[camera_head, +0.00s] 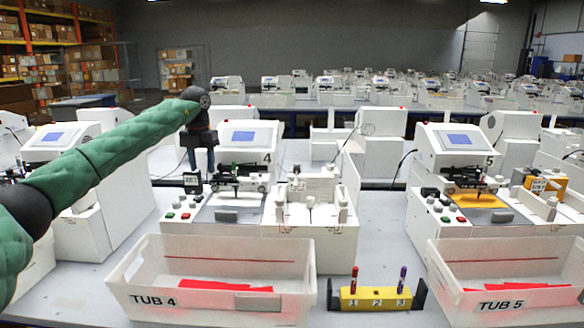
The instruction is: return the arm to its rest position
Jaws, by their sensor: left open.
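My left arm, in a green sleeve, reaches in from the left edge. My left gripper (201,158) points down at its end, open, with nothing seen between its fingers. It shows in front of the left part of plotter 4 (247,137), above that machine's button panel (184,212). I cannot tell its exact height over the panel. My right gripper is not in view.
White tub 4 (130,299) and tub 5 (478,304) stand in front, with red pieces inside. Between them a yellow pen holder (376,298) holds a red pen (354,280) and a purple pen (402,279). Plotter 5 (460,139) stands right. Bare table (385,230) shows between the machines.

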